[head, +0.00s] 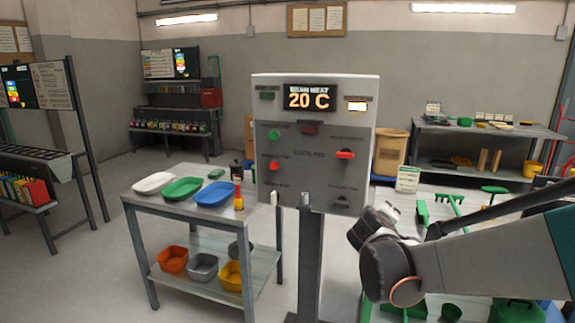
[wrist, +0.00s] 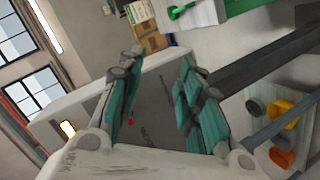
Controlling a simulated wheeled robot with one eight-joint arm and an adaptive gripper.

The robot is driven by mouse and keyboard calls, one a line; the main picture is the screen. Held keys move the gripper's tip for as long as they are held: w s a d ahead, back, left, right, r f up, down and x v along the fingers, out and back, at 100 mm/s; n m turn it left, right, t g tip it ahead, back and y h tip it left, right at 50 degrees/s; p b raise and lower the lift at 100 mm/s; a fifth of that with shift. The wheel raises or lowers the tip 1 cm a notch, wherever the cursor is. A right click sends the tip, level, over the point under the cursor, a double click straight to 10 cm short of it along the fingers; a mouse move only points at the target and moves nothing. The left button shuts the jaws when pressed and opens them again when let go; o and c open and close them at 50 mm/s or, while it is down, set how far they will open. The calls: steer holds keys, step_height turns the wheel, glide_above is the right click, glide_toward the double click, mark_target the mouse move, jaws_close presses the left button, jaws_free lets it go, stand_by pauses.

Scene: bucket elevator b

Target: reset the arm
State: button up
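My gripper (wrist: 160,75) is open in the wrist view. Its two teal-padded fingers are well apart, with nothing held between them. The grey face of a control panel (wrist: 155,105) shows beyond and between the fingers. In the head view the control panel (head: 310,180) stands on a post, with a display reading 20 C and several knobs and buttons. My arm (head: 490,250) reaches in from the right and is bent, its dark joint right of the panel's lower part. The fingertips cannot be made out in the head view.
A table (head: 130,200) at left holds white, green and blue trays, a bottle and lower bins. A white surface with green tools (head: 450,203) lies behind my arm. A workbench (head: 480,131) stands at back right. Open floor (head: 95,260) shows at left.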

steer(key=s+a+f+m+g+y, duration=0.1)
steer(key=s+a+m+y, duration=0.1)
steer(key=s, duration=0.9)
steer(key=s+a+f+m+g+y, duration=0.2)
steer(key=s, duration=0.9)
steer(key=s+a+f+m+g+y, duration=0.1)
steer(key=s+a+m+g+y, duration=0.1)
steer(key=s, duration=0.9)
steer(key=shift+s+f, duration=0.15)
steer(key=shift+f, duration=0.1)
